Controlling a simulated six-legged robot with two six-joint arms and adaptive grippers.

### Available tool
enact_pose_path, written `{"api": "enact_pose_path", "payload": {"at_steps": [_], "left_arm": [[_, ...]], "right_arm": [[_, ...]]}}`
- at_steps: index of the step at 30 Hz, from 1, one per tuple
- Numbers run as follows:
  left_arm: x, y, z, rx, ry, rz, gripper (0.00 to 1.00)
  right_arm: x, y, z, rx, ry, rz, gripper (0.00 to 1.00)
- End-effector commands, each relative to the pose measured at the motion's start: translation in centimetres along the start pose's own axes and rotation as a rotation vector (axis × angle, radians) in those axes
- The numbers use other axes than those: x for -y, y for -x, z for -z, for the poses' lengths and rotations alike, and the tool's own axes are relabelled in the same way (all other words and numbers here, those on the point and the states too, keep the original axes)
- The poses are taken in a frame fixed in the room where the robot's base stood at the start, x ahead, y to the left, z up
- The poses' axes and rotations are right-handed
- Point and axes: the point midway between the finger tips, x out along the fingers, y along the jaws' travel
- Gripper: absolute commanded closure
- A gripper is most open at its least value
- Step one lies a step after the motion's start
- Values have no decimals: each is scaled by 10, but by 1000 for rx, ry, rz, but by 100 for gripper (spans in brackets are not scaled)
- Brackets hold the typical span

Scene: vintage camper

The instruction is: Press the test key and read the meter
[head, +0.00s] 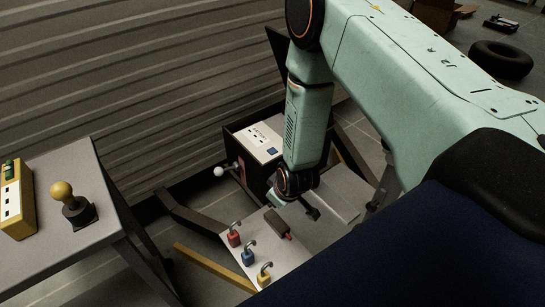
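A dark box (238,150) stands on the floor by the slatted wall. Its pale top panel (258,137) carries small dark markings and a blue square (272,151), possibly the test key. I cannot read any meter value at this size. A lever with a white knob (219,171) sticks out of the box's left side. My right gripper (313,212) hangs below my mint arm, right of the box and over the pale board. It looks apart from the blue square. Its fingers are small and dark, so their opening is unclear. My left gripper is not in view.
A pale board (312,236) holds red (234,239), blue (249,256) and yellow (264,278) padlocks and a dark red-tipped item (279,224). A grey table (98,183) at left bears a yellow box (17,205) and a yellow-knobbed stick (68,205). A tyre (500,60) lies far right.

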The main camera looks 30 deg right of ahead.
Motion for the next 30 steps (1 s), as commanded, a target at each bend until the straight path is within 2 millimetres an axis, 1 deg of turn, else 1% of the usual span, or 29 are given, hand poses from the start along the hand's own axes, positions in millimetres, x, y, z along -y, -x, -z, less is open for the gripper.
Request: {"api": "enact_pose_path", "payload": {"at_steps": [1, 2, 3, 5, 6, 9, 12, 15, 18, 30], "left_arm": [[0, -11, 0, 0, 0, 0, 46], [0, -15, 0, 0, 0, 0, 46], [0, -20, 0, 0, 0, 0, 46], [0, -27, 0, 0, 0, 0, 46], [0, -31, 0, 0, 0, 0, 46], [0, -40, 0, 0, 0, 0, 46], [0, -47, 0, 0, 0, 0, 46], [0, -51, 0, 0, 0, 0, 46], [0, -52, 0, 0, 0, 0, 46], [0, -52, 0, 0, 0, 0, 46]], "right_arm": [[-20, -14, 23, -44, 24, -27, 100], [-31, -18, 37, -66, 44, -43, 100], [-47, -23, 54, -95, 69, -65, 100], [-71, -28, 80, -135, 109, -99, 100], [-86, -30, 96, -159, 135, -122, 100], [-123, -30, 130, -209, 191, -178, 100], [-152, -26, 155, -243, 234, -224, 100], [-170, -22, 170, -263, 262, -254, 100], [-179, -19, 177, -270, 277, -268, 100], [-180, -18, 178, -272, 281, -271, 100]]}}
